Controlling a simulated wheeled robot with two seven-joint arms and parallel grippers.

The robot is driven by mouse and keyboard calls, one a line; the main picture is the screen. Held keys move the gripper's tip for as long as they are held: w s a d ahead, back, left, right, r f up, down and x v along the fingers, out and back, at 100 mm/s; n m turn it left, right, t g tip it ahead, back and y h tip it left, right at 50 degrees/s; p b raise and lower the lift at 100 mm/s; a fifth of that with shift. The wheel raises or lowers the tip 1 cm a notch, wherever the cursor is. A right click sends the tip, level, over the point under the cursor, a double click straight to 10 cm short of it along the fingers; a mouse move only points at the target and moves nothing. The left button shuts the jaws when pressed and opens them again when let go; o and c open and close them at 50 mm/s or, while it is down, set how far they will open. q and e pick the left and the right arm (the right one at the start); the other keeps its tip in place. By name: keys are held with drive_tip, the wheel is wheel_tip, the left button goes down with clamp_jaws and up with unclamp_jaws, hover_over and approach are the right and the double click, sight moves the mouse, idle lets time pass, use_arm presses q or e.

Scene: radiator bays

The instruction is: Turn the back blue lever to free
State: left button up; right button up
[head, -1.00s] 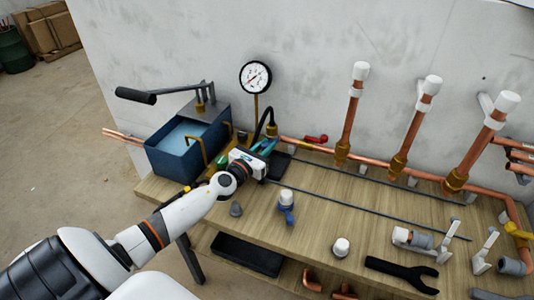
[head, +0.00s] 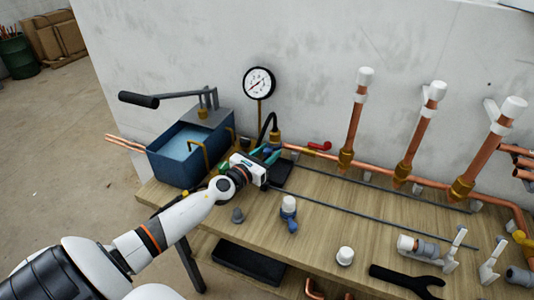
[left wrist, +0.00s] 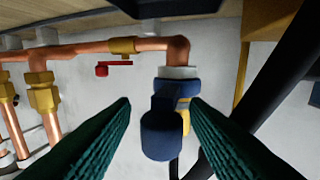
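The back blue lever (left wrist: 164,130) sits on a blue valve body below a white collar at the end of the copper pipe. In the left wrist view it stands between the two green fingers of my left gripper (left wrist: 159,103). The fingers are apart, with a visible gap on each side of the lever. In the head view my left gripper (head: 267,157) is at the back left of the bench, beside the black hose, and mostly hides this lever. A second blue lever (head: 292,224) hangs on a white-capped fitting nearer the front. My right gripper is not in view.
A red lever (head: 320,146) is on the back pipe, right of my gripper. The blue water tank (head: 185,165) with its pump handle stands left. A black hose (head: 267,124) and the gauge (head: 258,83) rise close behind.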

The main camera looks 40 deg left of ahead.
use_arm(q)
drive_tip(key=s+b, duration=0.2)
drive_tip(key=s, duration=1)
drive_tip(key=shift+a, duration=0.2)
drive_tip(key=shift+r, duration=0.1)
